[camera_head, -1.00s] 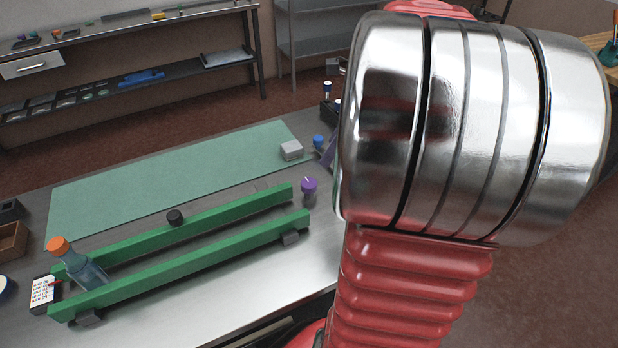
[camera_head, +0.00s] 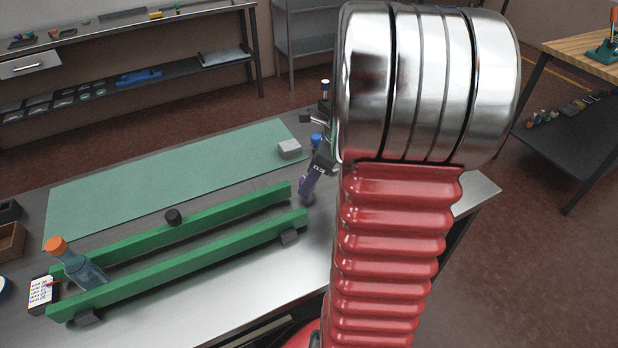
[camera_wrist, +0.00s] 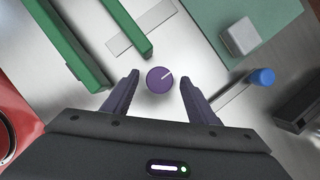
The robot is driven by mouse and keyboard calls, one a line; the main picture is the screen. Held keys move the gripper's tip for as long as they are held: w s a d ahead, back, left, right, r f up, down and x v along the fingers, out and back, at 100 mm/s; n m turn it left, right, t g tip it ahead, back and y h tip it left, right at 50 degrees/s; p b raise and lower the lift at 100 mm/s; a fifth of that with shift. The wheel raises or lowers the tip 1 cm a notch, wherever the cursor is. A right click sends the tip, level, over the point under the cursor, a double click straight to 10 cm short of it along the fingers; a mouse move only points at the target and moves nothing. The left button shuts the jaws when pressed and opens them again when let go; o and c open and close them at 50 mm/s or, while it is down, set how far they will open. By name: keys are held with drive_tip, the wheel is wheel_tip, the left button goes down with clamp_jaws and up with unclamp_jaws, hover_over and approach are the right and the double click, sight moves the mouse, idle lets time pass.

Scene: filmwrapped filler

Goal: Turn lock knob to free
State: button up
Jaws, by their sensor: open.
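A round purple knob (camera_wrist: 160,80) with a white line pointing to the upper right shows in the wrist view. It sits near the ends of two green rails (camera_head: 190,260). My gripper (camera_wrist: 158,79) is open, with one dark purple finger on each side of the knob and a visible gap on both sides. In the head view, my gripper (camera_head: 309,180) is tilted down over the knob's spot and hides most or all of it.
A tilted bottle with an orange cap (camera_head: 57,245) sits at the rails' left end. A black knob (camera_head: 173,216) is by the rear rail. A grey block (camera_wrist: 240,37) and a blue-capped part (camera_wrist: 263,77) are near my gripper. The green mat (camera_head: 170,175) is mostly clear.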

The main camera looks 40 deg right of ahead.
drive_tip(key=shift+w+a+f, duration=0.1)
drive_tip(key=shift+f, duration=0.2)
drive_tip(key=shift+c, duration=0.4)
drive_tip(key=c, duration=0.9)
drive_tip(key=shift+a, duration=0.1)
drive_tip(key=shift+c, duration=0.5)
